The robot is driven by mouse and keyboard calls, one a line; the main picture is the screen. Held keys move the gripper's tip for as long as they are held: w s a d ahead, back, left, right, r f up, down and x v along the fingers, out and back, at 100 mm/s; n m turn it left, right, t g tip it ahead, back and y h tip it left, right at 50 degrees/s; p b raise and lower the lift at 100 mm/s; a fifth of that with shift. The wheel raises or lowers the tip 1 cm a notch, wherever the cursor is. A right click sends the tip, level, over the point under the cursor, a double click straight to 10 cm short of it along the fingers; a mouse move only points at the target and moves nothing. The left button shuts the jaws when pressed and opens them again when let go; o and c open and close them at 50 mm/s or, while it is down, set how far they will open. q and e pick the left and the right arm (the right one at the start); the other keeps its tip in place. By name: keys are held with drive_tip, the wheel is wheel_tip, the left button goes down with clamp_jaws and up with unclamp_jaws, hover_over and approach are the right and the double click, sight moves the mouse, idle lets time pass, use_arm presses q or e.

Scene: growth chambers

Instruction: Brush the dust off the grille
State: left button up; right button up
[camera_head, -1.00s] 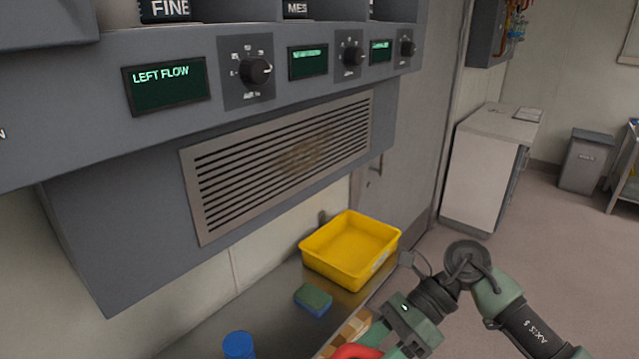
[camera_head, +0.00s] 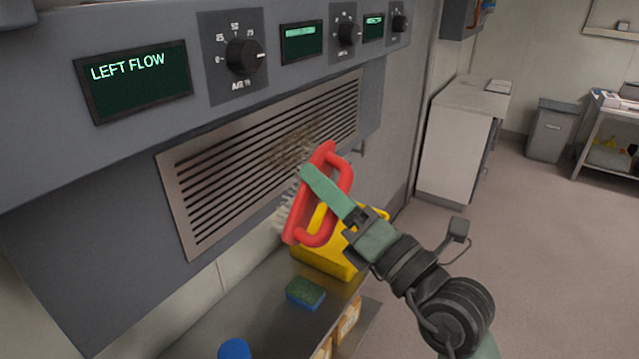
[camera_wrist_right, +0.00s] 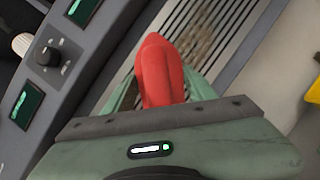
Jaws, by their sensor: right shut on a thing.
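The grille (camera_head: 215,180) is a slatted metal panel on the grey cabinet front. A brown dust patch (camera_head: 292,147) lies on its right-centre part and also shows in the right wrist view (camera_wrist_right: 203,38). My right gripper (camera_head: 328,190) is shut on the red handle of a brush (camera_head: 301,232). The pale bristles (camera_head: 287,212) face left toward the grille, near its lower edge; I cannot tell whether they touch it. In the right wrist view the red handle (camera_wrist_right: 160,72) sits between the fingers and hides the bristles. My left gripper is not in view.
A yellow tray (camera_head: 318,258) stands on the metal bench below the grille, partly hidden by the brush. A green and blue sponge (camera_head: 305,293) and a blue cap (camera_head: 234,349) are on the bench. Knobs, such as the left one (camera_head: 245,56), stick out above the grille.

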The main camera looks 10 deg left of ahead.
sight(295, 178)
drive_tip(key=a, duration=0.2)
drive_tip(key=w+a, duration=0.1)
drive_tip(key=a, duration=0.1)
drive_tip(key=shift+w+a+b, duration=0.15)
drive_tip(key=shift+b, duration=0.2)
drive_tip(key=shift+w+a+r, duration=0.1)
drive_tip(key=shift+a, duration=0.35)
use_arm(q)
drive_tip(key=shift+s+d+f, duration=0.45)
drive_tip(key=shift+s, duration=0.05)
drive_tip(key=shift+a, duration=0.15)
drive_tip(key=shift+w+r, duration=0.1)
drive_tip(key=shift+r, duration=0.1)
use_arm(e)
drive_tip(key=shift+w+a, duration=0.3)
drive_tip(key=shift+a, duration=0.45)
